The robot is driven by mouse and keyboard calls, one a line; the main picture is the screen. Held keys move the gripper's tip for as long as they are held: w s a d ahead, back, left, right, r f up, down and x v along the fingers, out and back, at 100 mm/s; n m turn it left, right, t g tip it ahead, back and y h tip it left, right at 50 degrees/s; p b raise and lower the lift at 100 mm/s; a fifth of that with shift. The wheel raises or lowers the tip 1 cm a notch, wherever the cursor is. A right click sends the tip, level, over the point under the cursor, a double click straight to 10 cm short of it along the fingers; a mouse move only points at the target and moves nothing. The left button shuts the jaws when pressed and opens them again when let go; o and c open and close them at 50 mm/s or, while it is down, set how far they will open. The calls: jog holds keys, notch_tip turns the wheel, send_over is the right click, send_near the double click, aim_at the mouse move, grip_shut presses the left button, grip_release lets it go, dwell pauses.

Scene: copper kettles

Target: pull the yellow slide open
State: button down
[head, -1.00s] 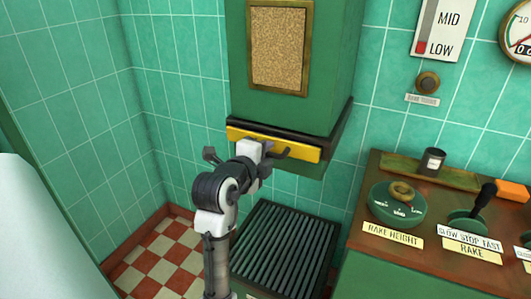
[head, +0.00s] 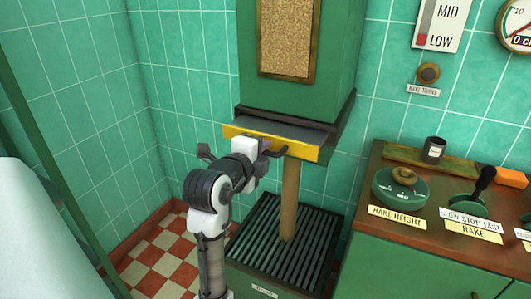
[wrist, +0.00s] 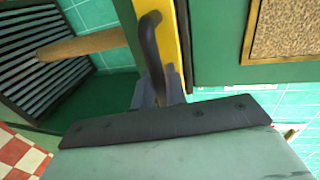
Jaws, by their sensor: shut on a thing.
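The yellow slide (head: 300,150) sticks out from under the green hopper (head: 290,80), with its grey top plate showing behind the yellow front. In the wrist view the yellow front (wrist: 184,40) carries a dark curved handle (wrist: 150,45). My gripper (head: 264,147) is at the slide's front, and in the wrist view my gripper (wrist: 160,88) has its fingers shut on the handle's lower part. A tan column, seemingly pouring grain (head: 290,195), runs from below the hopper to the slatted grate (head: 245,245). The handle is mostly hidden by my gripper in the head view.
A wooden-topped green console (head: 365,185) stands at the right with a dial (head: 400,188), a black lever (head: 483,182) and a dark cup (head: 434,150). Green tiled walls close in behind and left. Checkered floor (head: 160,262) is free at the lower left.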

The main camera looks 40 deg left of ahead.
jog(key=shift+f+v, duration=0.15)
jog(key=shift+v, duration=0.6)
jog(key=shift+f+v, duration=0.15)
jog(key=shift+v, duration=0.6)
jog(key=c, duration=1.5)
grip_release()
jog(key=b+v, duration=0.2)
jog(key=v, duration=1.2)
jog(key=shift+b, duration=0.3)
